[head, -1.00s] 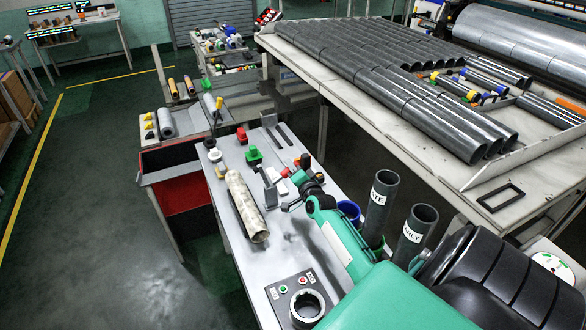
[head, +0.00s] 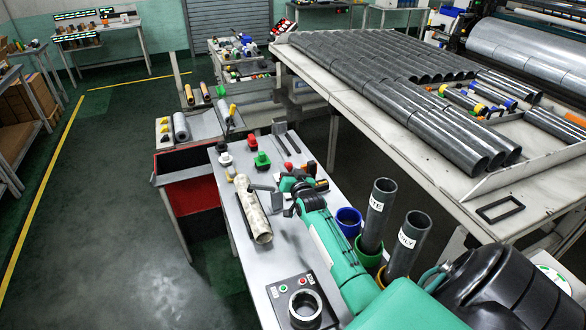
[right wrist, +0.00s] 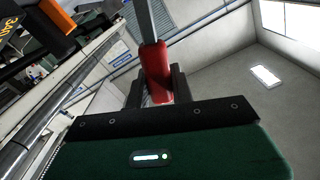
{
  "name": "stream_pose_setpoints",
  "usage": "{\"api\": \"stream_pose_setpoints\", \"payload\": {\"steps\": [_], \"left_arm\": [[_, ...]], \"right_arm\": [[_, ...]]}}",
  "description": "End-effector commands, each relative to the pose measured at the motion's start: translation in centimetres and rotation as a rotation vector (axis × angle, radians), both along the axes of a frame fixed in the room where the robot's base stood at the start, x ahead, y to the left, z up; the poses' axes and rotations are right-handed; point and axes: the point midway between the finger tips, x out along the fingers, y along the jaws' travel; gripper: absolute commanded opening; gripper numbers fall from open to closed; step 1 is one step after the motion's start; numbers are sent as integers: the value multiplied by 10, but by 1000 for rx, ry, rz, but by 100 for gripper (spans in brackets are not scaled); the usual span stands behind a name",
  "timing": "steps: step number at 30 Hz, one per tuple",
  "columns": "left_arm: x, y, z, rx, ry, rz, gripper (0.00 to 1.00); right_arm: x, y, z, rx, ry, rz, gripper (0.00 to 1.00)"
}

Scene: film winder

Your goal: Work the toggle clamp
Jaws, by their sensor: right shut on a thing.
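The toggle clamp's red grip (right wrist: 155,72) on a grey metal lever stands between the two dark fingers of my right gripper (right wrist: 157,86) in the right wrist view. The fingers are shut on it. In the head view my right gripper (head: 290,182) is at the right side of the narrow grey bench, and my green arm hides most of the clamp. A small red tip (head: 288,165) shows just beyond the gripper. My left gripper is not in view.
The bench (head: 238,230) carries a mottled tube (head: 253,210), a green block (head: 262,160) and a control box with a ring (head: 303,304). Labelled dark tubes (head: 377,212) stand right of my arm. A table of dark pipes (head: 400,95) lies behind.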

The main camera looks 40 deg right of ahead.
Motion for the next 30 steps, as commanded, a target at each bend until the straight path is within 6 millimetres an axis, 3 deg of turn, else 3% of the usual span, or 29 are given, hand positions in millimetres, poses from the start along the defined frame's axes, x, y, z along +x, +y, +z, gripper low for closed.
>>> {"api": "stream_pose_setpoints", "payload": {"steps": [15, 30], "left_arm": [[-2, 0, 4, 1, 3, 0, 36], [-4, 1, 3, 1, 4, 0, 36]], "right_arm": [[8, 25, 4, -311, 100, 0, 0], [9, 30, 4, -367, 119, 1, 0]]}}
